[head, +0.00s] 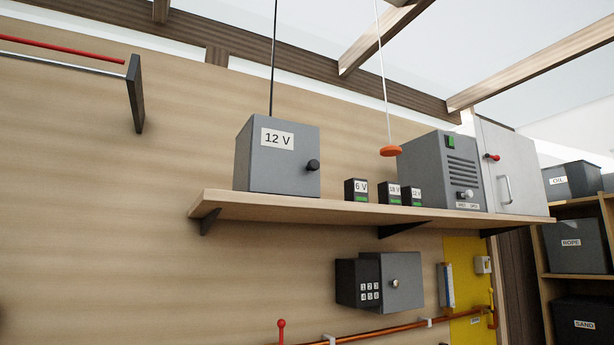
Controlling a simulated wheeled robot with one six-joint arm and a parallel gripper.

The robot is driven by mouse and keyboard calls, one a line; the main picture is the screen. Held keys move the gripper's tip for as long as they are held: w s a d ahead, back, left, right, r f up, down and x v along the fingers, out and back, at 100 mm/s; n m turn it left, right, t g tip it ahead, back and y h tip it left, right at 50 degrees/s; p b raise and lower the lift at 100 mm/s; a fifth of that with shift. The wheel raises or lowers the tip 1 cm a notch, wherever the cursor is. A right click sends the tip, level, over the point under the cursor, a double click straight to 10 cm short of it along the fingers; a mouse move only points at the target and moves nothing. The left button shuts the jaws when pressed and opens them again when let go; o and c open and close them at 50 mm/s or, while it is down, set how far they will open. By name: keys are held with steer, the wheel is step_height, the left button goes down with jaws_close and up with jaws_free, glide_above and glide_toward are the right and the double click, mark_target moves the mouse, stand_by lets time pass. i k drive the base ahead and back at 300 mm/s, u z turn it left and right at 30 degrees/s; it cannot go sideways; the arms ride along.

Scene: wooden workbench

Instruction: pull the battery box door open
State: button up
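A grey box labelled "12 V" (262,165) stands on the left part of the wooden wall shelf in the head view; I take it to be the battery box. Its front face looks like the door and appears shut, with no visible gap. A round black knob (313,165) sits near the right edge of that face. A black cable runs up from behind the top of the box. My gripper is not in view.
Several small batteries (356,190) stand right of the box. Farther right are a grey vented unit (440,168) and a pale cabinet (510,170) with a handle. An orange pull (391,151) hangs above the shelf (300,208). A keypad box (358,284) is below.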

mark_target(285, 155)
steer(key=u, duration=2.3)
steer(key=i, duration=1)
steer(key=z, duration=2.55)
